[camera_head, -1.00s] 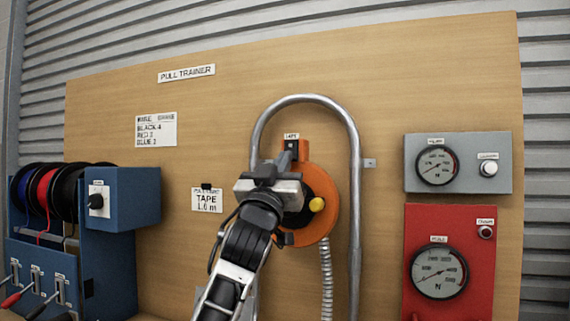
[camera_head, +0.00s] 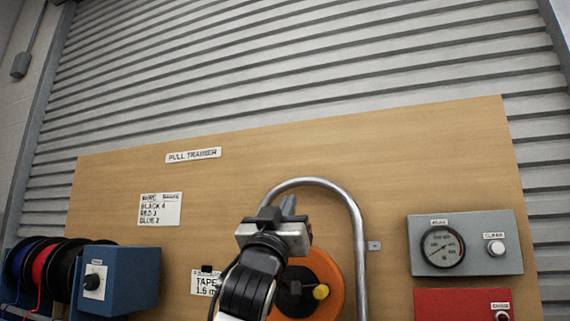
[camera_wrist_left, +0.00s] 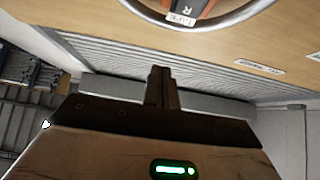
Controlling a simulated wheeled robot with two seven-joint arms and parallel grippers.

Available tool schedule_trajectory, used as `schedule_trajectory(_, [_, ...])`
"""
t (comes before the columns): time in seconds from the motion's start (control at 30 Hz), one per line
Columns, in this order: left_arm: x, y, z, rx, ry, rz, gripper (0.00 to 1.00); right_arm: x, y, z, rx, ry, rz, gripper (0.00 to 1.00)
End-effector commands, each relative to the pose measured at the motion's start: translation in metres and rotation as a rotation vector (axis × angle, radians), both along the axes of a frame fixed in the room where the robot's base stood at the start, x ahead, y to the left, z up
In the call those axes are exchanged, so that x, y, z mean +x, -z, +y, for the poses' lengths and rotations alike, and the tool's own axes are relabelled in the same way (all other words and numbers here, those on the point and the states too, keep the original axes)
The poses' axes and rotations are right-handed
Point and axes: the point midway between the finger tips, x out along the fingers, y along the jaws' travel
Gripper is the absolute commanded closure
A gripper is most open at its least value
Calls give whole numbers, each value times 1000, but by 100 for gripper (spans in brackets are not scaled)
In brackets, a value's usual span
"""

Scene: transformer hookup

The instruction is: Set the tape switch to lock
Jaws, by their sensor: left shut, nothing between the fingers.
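The orange tape reel (camera_head: 325,266) with a dark hub and yellow knob (camera_head: 320,292) hangs on the wooden board inside a bent metal pipe. My left gripper (camera_head: 288,205) is shut and empty in front of the reel's top, inside the pipe's bend. In the left wrist view, the shut fingers (camera_wrist_left: 160,76) point away from the reel's orange top (camera_wrist_left: 192,5). The switch setting cannot be read. My right gripper is out of view.
The metal pipe (camera_head: 359,250) arches closely around the gripper. A grey gauge box (camera_head: 489,258) and a red box (camera_head: 445,304) are at right. Blue wire-spool equipment (camera_head: 130,280) is at left.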

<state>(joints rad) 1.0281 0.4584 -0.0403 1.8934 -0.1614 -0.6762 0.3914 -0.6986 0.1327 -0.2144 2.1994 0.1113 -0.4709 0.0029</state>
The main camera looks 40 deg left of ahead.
Motion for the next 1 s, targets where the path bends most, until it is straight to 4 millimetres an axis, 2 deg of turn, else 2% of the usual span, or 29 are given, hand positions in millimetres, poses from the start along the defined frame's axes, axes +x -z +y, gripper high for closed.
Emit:
schedule_trajectory(0.03, [-8, -13, -6, 0, 3, -7, 100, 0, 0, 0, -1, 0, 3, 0])
schedule_trajectory(0.1, [-19, -24, -13, 0, 3, -5, 100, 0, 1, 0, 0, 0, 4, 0])
schedule_trajectory(0.3, [-55, -40, -38, 2, 4, -5, 100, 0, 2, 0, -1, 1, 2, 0])
schedule_trajectory(0.5, [-78, -53, -54, 0, 3, -1, 100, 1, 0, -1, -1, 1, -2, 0])
schedule_trajectory(0.7, [-86, -56, -59, 1, 1, 2, 100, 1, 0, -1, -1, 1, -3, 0])
schedule_trajectory(1.0, [-86, -57, -59, 0, 1, 2, 100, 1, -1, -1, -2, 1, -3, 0])
